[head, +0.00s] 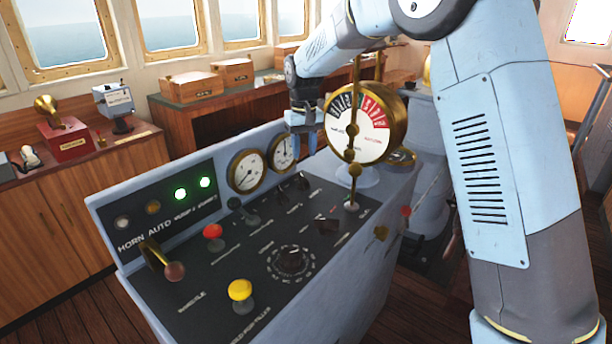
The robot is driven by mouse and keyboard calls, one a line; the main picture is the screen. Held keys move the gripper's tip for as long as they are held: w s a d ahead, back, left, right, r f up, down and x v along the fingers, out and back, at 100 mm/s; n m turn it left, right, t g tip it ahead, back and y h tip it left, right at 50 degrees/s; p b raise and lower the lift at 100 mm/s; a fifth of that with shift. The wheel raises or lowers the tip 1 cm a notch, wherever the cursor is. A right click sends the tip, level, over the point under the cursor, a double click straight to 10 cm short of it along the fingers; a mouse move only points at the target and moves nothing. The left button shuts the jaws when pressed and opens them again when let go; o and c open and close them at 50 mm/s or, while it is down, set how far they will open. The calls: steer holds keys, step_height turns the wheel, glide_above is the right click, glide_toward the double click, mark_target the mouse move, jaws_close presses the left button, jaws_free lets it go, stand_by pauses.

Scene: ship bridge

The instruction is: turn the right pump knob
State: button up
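The slanted console (205,280) has a black panel with several controls. Two small black knobs sit near its upper edge, below the gauges: a left one (281,197) and a right one (301,182). Their labels are too small to read, so I cannot confirm that they are the pump knobs. My gripper (303,150) hangs above and behind the right small knob, near the console's back edge, and appears apart from it. Its fingers are small and partly merge with the background, so their opening is unclear. I see nothing held in it.
A large brass telegraph dial (366,122) stands close to the right of my gripper. Two round gauges (246,171) line the console's back. A red knob (213,231), a yellow knob (240,289), a large rotary dial (291,261) and a brass lever (158,256) stick up nearer.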

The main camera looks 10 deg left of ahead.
mark_target(304, 178)
step_height(304, 178, down, 9)
steer(key=shift+r, duration=0.1)
stand_by(0.3)
steer(key=shift+c, duration=0.3)
jaws_close()
